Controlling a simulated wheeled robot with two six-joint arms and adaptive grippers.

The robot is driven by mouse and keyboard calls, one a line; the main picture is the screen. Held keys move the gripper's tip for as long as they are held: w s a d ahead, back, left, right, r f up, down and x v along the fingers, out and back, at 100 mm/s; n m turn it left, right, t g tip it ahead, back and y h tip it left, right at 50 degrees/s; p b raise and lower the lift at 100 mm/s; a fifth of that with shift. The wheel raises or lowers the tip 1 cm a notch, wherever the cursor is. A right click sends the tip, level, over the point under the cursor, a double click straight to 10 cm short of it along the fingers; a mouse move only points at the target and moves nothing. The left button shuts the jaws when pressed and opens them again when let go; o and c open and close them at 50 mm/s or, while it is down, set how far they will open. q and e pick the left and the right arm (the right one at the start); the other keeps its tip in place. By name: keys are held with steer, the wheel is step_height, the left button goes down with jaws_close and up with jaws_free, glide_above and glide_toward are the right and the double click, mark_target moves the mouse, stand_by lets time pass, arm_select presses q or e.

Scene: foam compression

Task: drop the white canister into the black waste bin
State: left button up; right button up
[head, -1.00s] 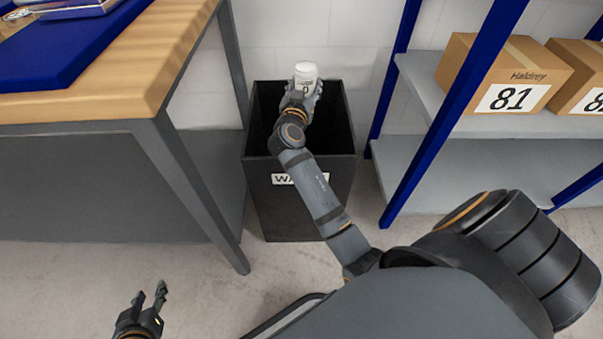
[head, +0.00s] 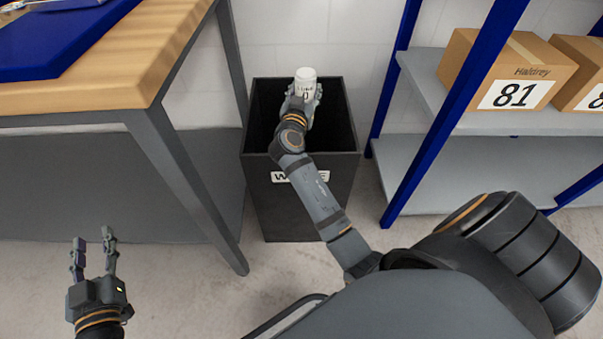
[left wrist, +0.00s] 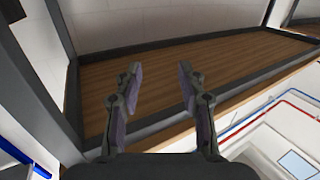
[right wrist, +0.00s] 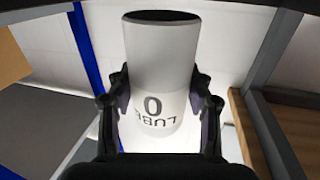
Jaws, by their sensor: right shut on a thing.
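The white canister (head: 305,83) is held over the black waste bin (head: 318,195), whose opening faces up and whose front carries a partly covered label. My right gripper (head: 303,97) is shut on the canister. In the right wrist view the canister (right wrist: 160,85) sits between the two fingers of my right gripper (right wrist: 163,110), with dark print on its side. My left gripper (head: 93,245) is open and empty, low at the left in front of the workbench. The left wrist view also shows its spread fingers (left wrist: 158,85) with nothing between them.
The wooden-topped workbench (head: 165,40) with a blue mat (head: 60,45) stands left of the bin, its grey leg (head: 190,185) close by. A blue-framed shelf (head: 450,110) stands at the right with cardboard boxes (head: 505,70). Bare floor lies in front of the bin.

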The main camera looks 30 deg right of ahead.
mark_target(306, 72)
arm_select(q)
steer(key=shift+w+r+t, duration=0.15)
steer(key=shift+r+t, duration=0.45)
steer(key=shift+r, duration=0.6)
arm_select(e)
steer(key=shift+f, duration=0.2)
steer(key=o, duration=1.2)
steer(key=shift+r, duration=0.1)
step_height(306, 72, up, 10)
steer(key=shift+f, duration=0.1)
